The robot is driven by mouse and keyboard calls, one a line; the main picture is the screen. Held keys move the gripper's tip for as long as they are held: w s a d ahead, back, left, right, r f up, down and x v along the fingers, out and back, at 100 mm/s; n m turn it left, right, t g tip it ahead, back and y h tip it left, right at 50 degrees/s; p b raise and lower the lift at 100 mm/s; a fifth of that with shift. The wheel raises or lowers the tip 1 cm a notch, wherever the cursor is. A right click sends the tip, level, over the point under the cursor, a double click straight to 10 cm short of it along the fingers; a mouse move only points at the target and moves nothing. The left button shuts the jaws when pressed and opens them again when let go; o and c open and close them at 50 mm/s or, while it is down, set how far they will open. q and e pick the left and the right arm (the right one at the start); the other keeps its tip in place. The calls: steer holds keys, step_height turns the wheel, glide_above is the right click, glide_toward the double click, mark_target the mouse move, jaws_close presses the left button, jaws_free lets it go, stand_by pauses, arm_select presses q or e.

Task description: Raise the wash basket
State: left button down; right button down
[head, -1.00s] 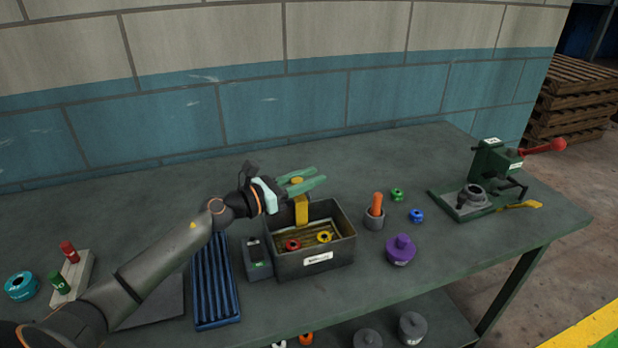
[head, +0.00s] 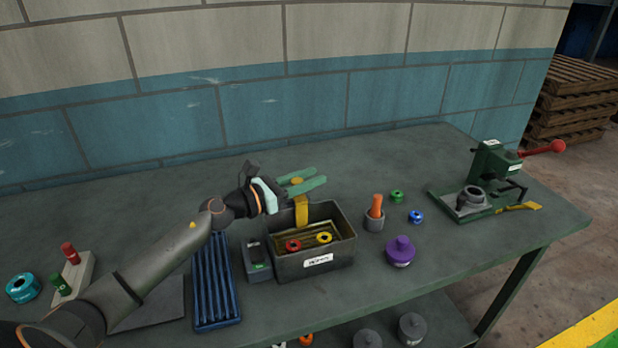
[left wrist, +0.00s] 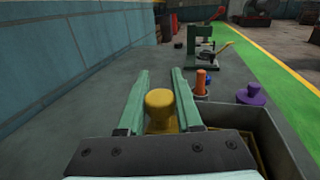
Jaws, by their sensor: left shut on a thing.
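The wash basket (head: 309,246) is a yellowish tray inside a dark grey labelled tank (head: 318,267). It carries a red ring (head: 292,246) and a yellow ring (head: 324,238). Its upright yellow handle (head: 302,211) ends in a round knob (head: 297,181) at my left gripper (head: 320,176). In the left wrist view, the knob (left wrist: 159,108) stands between the pale green fingers of the left gripper (left wrist: 160,72), which are shut on it. The basket's underside is hidden by the tank wall. My right gripper is not in view.
A small grey box (head: 257,261) and a blue ribbed tray (head: 213,285) lie left of the tank. On its right are a cup with an orange peg (head: 376,206), a purple knobbed part (head: 400,251) and a green press (head: 490,180). The bench behind is clear.

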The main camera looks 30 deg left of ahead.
arm_select(q)
step_height(320, 180, up, 6)
steer(key=p, duration=0.3)
steer(key=c, duration=0.9)
jaws_free()
steer(key=o, duration=0.3)
steer(key=shift+f, duration=0.15)
steer(key=shift+s+f, duration=0.1)
